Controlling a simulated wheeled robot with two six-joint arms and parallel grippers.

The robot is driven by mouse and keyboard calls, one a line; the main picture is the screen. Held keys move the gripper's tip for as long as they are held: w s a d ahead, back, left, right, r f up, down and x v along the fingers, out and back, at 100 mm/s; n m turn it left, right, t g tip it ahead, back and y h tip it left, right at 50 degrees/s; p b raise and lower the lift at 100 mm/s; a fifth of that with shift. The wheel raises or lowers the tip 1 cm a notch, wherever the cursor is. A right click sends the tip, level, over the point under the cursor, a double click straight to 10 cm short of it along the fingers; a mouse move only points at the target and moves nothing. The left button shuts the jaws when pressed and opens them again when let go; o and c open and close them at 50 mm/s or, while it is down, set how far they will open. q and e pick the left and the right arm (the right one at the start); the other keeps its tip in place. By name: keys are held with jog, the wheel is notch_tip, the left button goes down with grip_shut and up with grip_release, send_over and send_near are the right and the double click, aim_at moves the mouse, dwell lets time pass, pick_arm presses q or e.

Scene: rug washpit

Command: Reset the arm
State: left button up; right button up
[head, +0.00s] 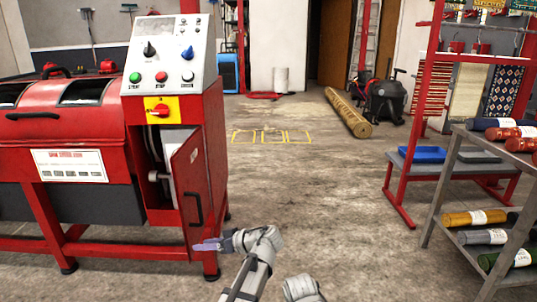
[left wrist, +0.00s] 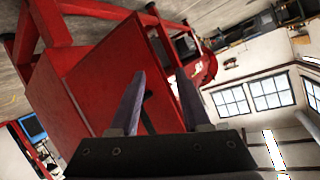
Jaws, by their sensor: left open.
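My left gripper (head: 207,246) is in the lower middle of the head view, at the lower front of the red machine's open cabinet door (head: 187,178). In the left wrist view its two fingers (left wrist: 158,100) stand apart with nothing held between them. The door's black handle (head: 195,209) is just above the gripper in the head view. In the left wrist view the dark handle (left wrist: 148,112) shows behind and between the fingers, and I cannot tell whether they touch it. A grey arm part of mine shows at the bottom edge; my right gripper is not seen.
The red machine (head: 68,132) with its control panel (head: 162,60) fills the left. A metal shelf (head: 470,185) with rolled rugs and a red rack (head: 410,190) stand at right. A long rolled rug (head: 348,112) lies further back. The middle floor with yellow markings (head: 271,136) is clear.

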pick_arm(q)
jog(key=s+f+m+g+h, duration=0.2)
jog(key=s+f+m+h, duration=0.3)
jog(key=s+f+h, duration=0.35)
jog(key=s+d+f+m+h, duration=0.5)
jog(key=s+d+m, duration=0.1)
jog(key=s, duration=0.1)
jog(key=s+d+r+m+g+y+p, duration=0.25)
jog(key=s+d+r+p, duration=0.25)
jog(key=d+r+p, duration=0.65)
notch_tip(320, 180, up, 38)
jog(key=h+p, duration=0.1)
jog(key=p, duration=3.6)
jog(key=shift+s+m+t+p, duration=0.35)
jog(key=shift+s+m+p, duration=0.05)
jog(key=shift+m, duration=0.05)
jog(key=shift+f, duration=0.15)
